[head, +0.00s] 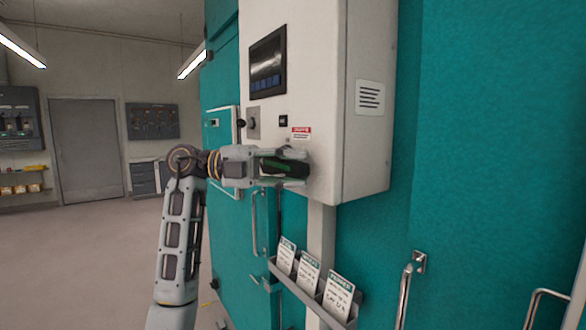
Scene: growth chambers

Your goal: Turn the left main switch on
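A white control box (365,105) is mounted on the teal chamber front. On its left-hand face is a grey switch plate (253,126) with a dark knob or lever end (241,123) standing out at its left edge; this looks like the main switch, but its setting cannot be read. My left gripper (297,168) is at the lower part of that face, below and to the right of the plate, under a red-headed label (301,132). Its dark fingers are seen side-on, so their opening and any contact are unclear. The gripper hides the panel behind it. My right gripper is out of view.
A dark screen (268,64) sits above the plate. A card rack (312,296) with three cards hangs below the box. Metal door handles (404,292) stick out from the teal doors. Open floor (80,265) lies to the left, with a grey door (87,150) behind.

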